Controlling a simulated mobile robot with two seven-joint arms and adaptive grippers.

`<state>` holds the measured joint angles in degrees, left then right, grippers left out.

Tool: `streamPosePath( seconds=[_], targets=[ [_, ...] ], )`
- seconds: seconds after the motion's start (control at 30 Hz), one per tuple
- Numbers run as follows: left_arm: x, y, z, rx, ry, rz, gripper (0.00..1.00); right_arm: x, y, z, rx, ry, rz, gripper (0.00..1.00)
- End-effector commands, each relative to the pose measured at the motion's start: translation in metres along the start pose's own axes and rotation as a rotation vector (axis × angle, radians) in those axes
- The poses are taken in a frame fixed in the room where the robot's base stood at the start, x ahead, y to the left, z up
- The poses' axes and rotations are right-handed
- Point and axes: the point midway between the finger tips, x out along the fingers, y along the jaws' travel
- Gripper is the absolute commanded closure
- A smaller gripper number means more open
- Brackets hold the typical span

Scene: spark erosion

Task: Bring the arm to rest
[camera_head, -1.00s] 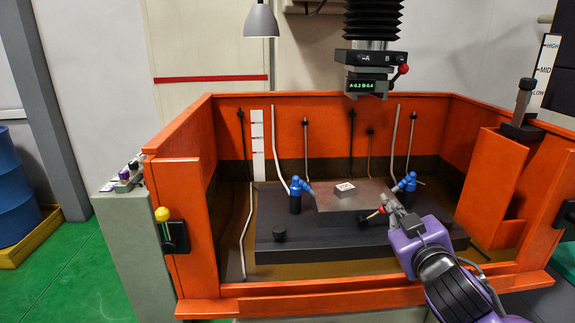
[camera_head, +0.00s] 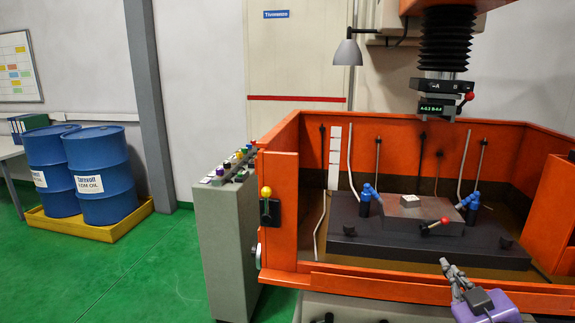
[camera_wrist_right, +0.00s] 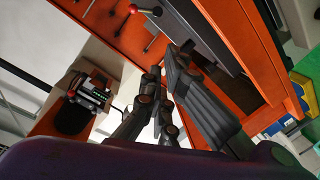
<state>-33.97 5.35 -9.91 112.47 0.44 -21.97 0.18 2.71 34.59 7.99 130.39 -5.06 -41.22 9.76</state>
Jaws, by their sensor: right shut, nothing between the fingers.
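My right gripper (camera_head: 456,274) is in front of the orange tank's front wall, low at the right in the head view. Its fingers are shut and empty. In the right wrist view the dark fingers (camera_wrist_right: 165,95) point toward the orange tank (camera_wrist_right: 245,60). The purple wrist housing (camera_head: 487,305) of my right arm shows at the bottom edge of the head view. My left gripper is not in view.
The orange tank (camera_head: 285,215) holds a dark table (camera_head: 370,245) with a grey block (camera_head: 430,208), blue nozzles and a red-knobbed lever (camera_head: 434,227). The machine head (camera_head: 437,88) hangs above. Blue drums (camera_head: 98,175) stand in a yellow tray (camera_head: 95,230) at left. Green floor (camera_head: 160,270) is free.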

Motion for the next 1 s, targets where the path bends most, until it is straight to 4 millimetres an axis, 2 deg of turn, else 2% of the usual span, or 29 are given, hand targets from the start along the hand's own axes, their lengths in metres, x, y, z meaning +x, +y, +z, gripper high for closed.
streamPosePath(
  seconds=[0.03,0.13,0.27,0.37,0.5,0.63,0.7,0.8,0.9,1.0],
  targets=[
    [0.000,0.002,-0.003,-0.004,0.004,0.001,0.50,-0.003,-0.018,0.024,0.013,-0.030,-0.032,1.00],
    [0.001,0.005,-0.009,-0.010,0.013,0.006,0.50,-0.015,-0.058,0.071,0.037,-0.088,-0.098,1.00],
    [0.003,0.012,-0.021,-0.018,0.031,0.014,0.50,-0.048,-0.118,0.139,0.094,-0.183,-0.184,1.00],
    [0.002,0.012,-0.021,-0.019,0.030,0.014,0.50,-0.085,-0.166,0.187,0.150,-0.262,-0.243,1.00],
    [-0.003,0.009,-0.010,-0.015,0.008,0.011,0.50,-0.150,-0.230,0.243,0.243,-0.381,-0.307,1.00],
    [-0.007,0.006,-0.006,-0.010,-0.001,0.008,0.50,-0.212,-0.278,0.277,0.330,-0.491,-0.342,1.00],
    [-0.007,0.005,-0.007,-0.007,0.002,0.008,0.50,-0.239,-0.295,0.289,0.368,-0.544,-0.351,1.00],
    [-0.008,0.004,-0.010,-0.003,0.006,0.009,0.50,-0.269,-0.311,0.299,0.404,-0.599,-0.356,1.00],
    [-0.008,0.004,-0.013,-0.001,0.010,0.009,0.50,-0.285,-0.313,0.305,0.417,-0.628,-0.352,1.00],
    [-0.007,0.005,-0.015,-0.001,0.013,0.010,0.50,-0.289,-0.313,0.308,0.416,-0.636,-0.351,1.00]
  ],
)
